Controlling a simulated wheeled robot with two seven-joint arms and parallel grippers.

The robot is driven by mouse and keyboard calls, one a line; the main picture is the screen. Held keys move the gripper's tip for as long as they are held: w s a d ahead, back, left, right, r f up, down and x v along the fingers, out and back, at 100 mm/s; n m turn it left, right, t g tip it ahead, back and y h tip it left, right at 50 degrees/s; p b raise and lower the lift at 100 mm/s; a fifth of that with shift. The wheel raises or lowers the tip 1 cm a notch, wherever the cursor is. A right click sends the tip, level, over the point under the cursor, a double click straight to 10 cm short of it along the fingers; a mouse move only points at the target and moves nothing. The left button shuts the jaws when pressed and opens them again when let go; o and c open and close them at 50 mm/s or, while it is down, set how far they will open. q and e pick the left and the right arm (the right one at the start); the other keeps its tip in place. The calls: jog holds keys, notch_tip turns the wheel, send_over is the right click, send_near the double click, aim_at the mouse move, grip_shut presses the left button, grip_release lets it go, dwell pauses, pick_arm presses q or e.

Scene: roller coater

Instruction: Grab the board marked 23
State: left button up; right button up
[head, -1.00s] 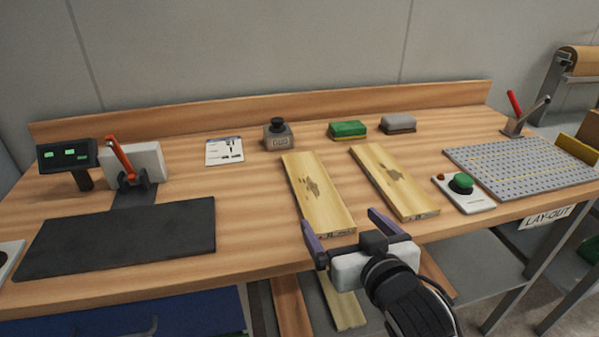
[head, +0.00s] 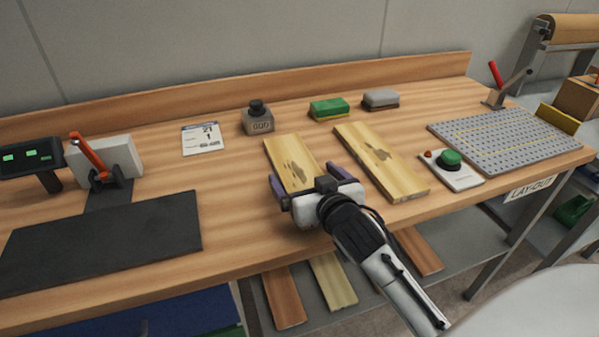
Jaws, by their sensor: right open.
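Two pale wooden boards with dark knot marks lie on the workbench (head: 230,215). The left board (head: 284,152) runs away from me, and its near end is hidden by my right gripper. The right board (head: 375,158) lies beside it, uncovered. No number is readable on either board. My right gripper (head: 313,176) is open, with its two purple fingers spread across the left board, one on each side. I cannot tell whether they touch it. My left gripper is not in view.
A calendar card (head: 202,139), a counter block (head: 257,120), a green sponge (head: 329,108) and a grey one (head: 380,99) stand behind. A green button box (head: 452,168) and a perforated plate (head: 505,138) lie right. A dark mat (head: 100,240) lies left. More boards (head: 333,282) lie below the bench.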

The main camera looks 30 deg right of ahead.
jog(key=shift+w+f, duration=0.1)
jog(key=shift+w, duration=0.3)
jog(key=c, duration=1.3)
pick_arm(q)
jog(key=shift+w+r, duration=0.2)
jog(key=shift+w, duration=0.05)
